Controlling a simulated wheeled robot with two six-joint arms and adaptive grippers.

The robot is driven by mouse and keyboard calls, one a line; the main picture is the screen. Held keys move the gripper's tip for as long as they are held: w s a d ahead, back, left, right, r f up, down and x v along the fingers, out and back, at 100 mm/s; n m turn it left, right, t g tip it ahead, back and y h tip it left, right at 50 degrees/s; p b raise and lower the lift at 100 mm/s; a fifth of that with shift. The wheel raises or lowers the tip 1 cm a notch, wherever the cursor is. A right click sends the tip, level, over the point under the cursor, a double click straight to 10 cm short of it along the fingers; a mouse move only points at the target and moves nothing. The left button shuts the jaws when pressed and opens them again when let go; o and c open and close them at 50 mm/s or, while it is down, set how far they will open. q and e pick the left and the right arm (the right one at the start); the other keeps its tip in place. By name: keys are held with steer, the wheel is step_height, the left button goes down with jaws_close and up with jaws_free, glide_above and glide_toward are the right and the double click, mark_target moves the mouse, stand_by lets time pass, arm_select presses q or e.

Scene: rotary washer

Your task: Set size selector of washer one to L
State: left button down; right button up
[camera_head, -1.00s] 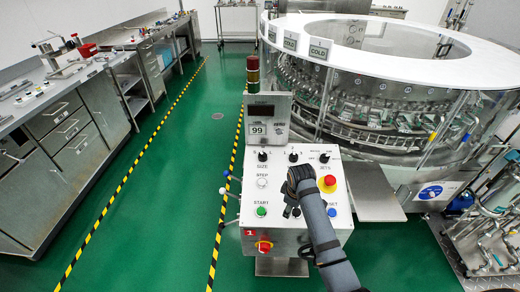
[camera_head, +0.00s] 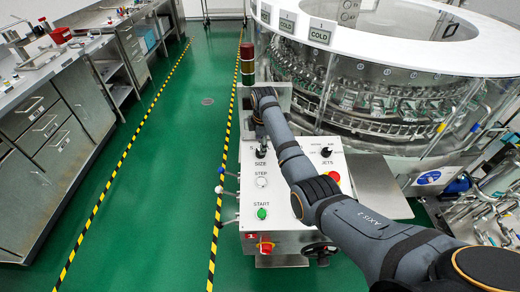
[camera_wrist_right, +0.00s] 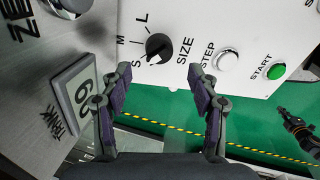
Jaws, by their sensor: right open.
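The size selector (camera_head: 261,152) is a black round knob at the upper left of the white control panel (camera_head: 250,190). In the right wrist view the knob (camera_wrist_right: 158,47) sits beside the marks S, M and L; its pointer seems to be toward S, but is hard to read. My right gripper (camera_head: 261,138) is above the panel's top left in the head view, its arm crossing the panel. In the right wrist view my right gripper (camera_wrist_right: 160,88) is open and empty, with the knob ahead of and between its fingers, apart from them.
The STEP button (camera_head: 261,182) and green START button (camera_head: 262,213) lie below the selector. The JETS knob (camera_head: 326,152) is to the right. The display housing with its number plate (camera_wrist_right: 76,96) is close to my fingers. The round washer (camera_head: 370,90) stands behind.

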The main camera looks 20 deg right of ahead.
steer(key=f, duration=0.2)
steer(key=w+f, duration=0.1)
steer(key=f, duration=0.2)
steer(key=shift+d+f, duration=0.1)
steer(key=shift+f, duration=0.2)
steer(key=shift+w+f, duration=0.1)
steer(key=shift+c, duration=0.4)
steer(key=c, duration=1.1)
arm_select(q)
steer(key=shift+w, duration=0.95)
